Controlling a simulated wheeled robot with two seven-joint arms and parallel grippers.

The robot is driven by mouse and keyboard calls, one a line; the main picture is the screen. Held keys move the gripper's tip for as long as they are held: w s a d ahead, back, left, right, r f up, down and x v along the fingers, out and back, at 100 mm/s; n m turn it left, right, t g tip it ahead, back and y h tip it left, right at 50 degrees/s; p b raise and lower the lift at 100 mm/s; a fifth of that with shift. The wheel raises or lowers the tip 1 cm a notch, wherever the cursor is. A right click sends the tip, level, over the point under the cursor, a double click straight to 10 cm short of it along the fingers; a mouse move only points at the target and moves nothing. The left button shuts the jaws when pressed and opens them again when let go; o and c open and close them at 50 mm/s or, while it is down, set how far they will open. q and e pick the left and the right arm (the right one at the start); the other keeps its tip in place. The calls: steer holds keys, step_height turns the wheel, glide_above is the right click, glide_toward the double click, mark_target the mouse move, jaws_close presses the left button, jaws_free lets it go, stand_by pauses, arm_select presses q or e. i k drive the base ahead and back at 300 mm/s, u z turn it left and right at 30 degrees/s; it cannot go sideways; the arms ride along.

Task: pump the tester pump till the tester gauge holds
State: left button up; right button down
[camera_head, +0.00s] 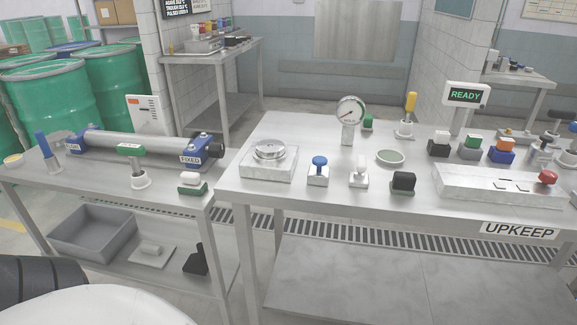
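A round dial gauge (350,112) stands on a grey post at the back middle of the right-hand steel table. Its needle is too small to read surely. In front of it, a blue-knobbed plunger (319,168) on a white block looks like a hand pump; no label shows that it is the tester pump. A round silver disc on a square base (269,162) stands left of it. Neither gripper shows in the view.
A shallow green-grey dish (390,157) lies mid-table. The left table (110,190) holds a cylinder marked FIXED (140,145). A gap separates the tables.

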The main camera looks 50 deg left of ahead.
mark_target(320, 161)
steer(key=z, duration=0.1)
steer(key=k, duration=0.1)
steer(key=u, duration=1.15)
